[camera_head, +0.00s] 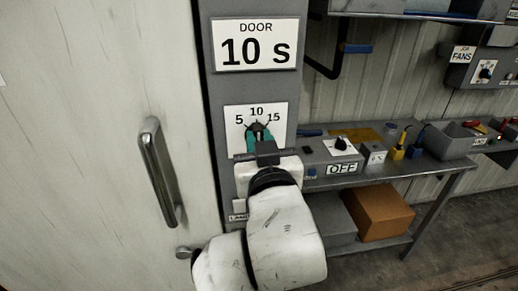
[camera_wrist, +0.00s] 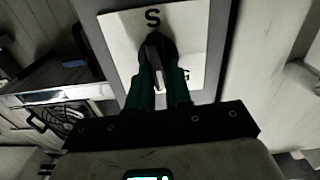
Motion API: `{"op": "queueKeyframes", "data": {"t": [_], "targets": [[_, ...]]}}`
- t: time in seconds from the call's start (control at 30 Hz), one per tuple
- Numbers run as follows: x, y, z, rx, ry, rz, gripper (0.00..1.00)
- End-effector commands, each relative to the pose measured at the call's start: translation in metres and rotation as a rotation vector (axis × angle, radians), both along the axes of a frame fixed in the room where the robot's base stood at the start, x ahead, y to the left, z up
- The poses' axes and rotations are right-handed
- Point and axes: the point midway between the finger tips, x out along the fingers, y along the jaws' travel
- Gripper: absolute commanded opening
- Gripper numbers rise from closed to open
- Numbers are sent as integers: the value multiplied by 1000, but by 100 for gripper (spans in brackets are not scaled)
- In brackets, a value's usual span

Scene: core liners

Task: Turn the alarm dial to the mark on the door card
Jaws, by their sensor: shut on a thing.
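The door card (camera_head: 256,46) reads "DOOR 10 s" at the top of the grey post. Below it is the alarm dial's white plate (camera_head: 277,112), marked 5, 10 and 15. The dark dial knob (camera_head: 257,128) is partly hidden by my gripper (camera_head: 259,137), whose green fingers are shut on it. In the wrist view the knob (camera_wrist: 154,48) sits between the two green fingertips (camera_wrist: 158,80), with a pale bar on its face. The exact mark it points to is hard to tell.
A white door with a metal handle (camera_head: 161,172) is on the left. On the right, a bench carries a box with an OFF dial (camera_head: 341,146), several small blocks and a grey bin (camera_head: 462,139). An orange-brown box (camera_head: 377,212) sits on the lower shelf. A FANS panel (camera_head: 484,72) hangs upper right.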

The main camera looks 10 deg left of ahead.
Motion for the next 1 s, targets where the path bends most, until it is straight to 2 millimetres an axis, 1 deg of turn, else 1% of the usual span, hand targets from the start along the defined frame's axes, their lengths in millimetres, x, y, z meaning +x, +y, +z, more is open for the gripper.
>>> {"op": "queueKeyframes", "data": {"t": [0.23, 0.6, 0.63, 0.9, 1.0], "targets": [[0, 0, -1, 45, 15, 1, 0], [0, 0, 0, 47, 16, 1, 0], [0, 0, 0, 47, 16, 1, 20], [0, 0, 0, 48, 15, 0, 45], [0, 0, 0, 48, 15, 0, 45]]}}
